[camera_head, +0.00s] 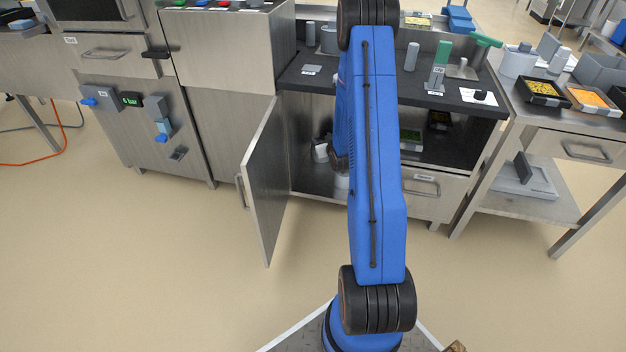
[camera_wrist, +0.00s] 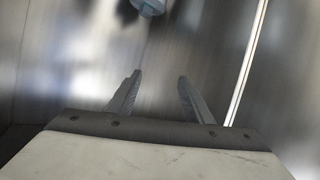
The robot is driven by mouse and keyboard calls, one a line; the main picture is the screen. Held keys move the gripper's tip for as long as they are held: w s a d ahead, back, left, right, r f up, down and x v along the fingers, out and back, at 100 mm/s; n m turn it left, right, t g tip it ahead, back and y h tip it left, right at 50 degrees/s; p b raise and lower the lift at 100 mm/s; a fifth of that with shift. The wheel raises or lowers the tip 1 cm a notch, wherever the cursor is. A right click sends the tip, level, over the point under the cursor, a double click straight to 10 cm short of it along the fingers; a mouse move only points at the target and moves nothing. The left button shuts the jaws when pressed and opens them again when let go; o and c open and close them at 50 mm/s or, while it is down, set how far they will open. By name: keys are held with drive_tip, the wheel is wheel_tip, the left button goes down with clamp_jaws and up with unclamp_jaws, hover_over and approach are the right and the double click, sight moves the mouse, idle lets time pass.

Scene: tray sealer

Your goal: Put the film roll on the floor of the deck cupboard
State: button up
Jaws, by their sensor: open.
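The deck cupboard is open below the dark worktop, and its steel floor (camera_head: 312,183) shows left of my blue arm. A pale cylinder (camera_head: 342,181), which looks like the film roll, stands on that floor, partly hidden by my arm. A pale bluish round thing (camera_wrist: 148,5) at the top edge of the wrist view may be the same roll. My gripper (camera_wrist: 160,78) is open with nothing between its fingers, apart from the round thing. It is inside the cupboard, facing blurred steel surfaces. In the head view it is mostly hidden by my arm.
The cupboard door (camera_head: 264,182) stands open toward the front left. A drawer (camera_head: 421,186) and a shelf space with trays (camera_head: 411,138) are right of my arm. A side table (camera_head: 530,205) stands further right. The floor in front is clear.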

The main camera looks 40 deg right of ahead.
drive_tip(key=s+a+r+g+y, duration=0.1)
drive_tip(key=a+r+g, duration=0.1)
drive_tip(key=a+r, duration=0.9)
drive_tip(key=s+a+r+n+g+y, duration=0.1)
drive_tip(key=s+a+r+g, duration=0.1)
drive_tip(key=s+a+r, duration=0.95)
drive_tip(key=s+a+r+g+y, duration=0.1)
drive_tip(key=s+a+r, duration=0.2)
drive_tip(key=s, duration=0.7)
drive_tip(key=s+a+r+n+g, duration=0.1)
drive_tip(key=s+a, duration=0.4)
drive_tip(key=s, duration=0.5)
drive_tip(key=s+a+r+g+y, duration=0.1)
drive_tip(key=s+a+r, duration=0.3)
drive_tip(key=s, duration=0.7)
drive_tip(key=shift+a+r+g+y, duration=0.3)
drive_tip(key=shift+a+r+g, duration=0.1)
drive_tip(key=shift+a+g, duration=0.25)
